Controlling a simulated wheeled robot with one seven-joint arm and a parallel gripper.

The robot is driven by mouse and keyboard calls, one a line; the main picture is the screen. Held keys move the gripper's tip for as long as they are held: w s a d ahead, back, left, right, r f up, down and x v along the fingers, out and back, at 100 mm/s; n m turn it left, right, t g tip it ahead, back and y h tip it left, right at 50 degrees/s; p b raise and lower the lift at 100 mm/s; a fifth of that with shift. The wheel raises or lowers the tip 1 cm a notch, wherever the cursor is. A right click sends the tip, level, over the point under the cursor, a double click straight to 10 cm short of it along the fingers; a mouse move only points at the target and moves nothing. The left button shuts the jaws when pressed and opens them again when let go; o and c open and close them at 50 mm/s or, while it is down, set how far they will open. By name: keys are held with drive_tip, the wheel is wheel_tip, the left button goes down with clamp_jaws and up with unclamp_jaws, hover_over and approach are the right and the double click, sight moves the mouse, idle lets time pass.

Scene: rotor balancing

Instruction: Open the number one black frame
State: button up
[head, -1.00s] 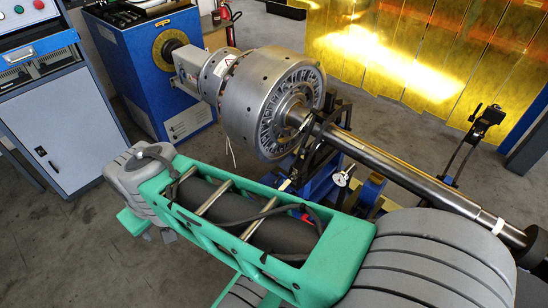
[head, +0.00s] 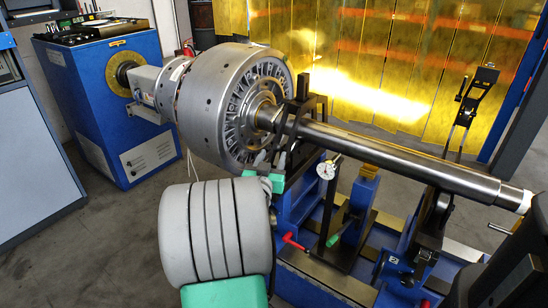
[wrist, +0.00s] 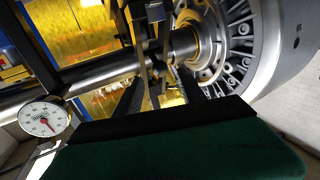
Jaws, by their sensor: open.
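A black frame (head: 309,102) stands around the steel shaft just right of the large grey rotor, its bar crossing over the shaft. It also shows in the wrist view (wrist: 141,42), close in front of the camera. A second black frame (head: 474,105) stands farther right, tilted up and clear of the shaft. I cannot read a number on either. My gripper (head: 272,162) is open, low beside the rotor's face and left of the nearer frame, partly hidden behind my wrist. I cannot tell whether it touches the frame.
The rotor (head: 222,105) and long shaft (head: 400,160) lie across the blue stand (head: 318,280). A dial gauge (head: 326,170) stands close right of my gripper, and a red handle (head: 292,240) below it. A blue drive cabinet (head: 130,120) is at left. Yellow curtains hang behind.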

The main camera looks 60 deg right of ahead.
sight(275, 149)
drive_tip(key=x, duration=0.4)
clamp_jaws()
idle(0.4)
drive_tip(key=shift+a, duration=0.15)
idle(0.8)
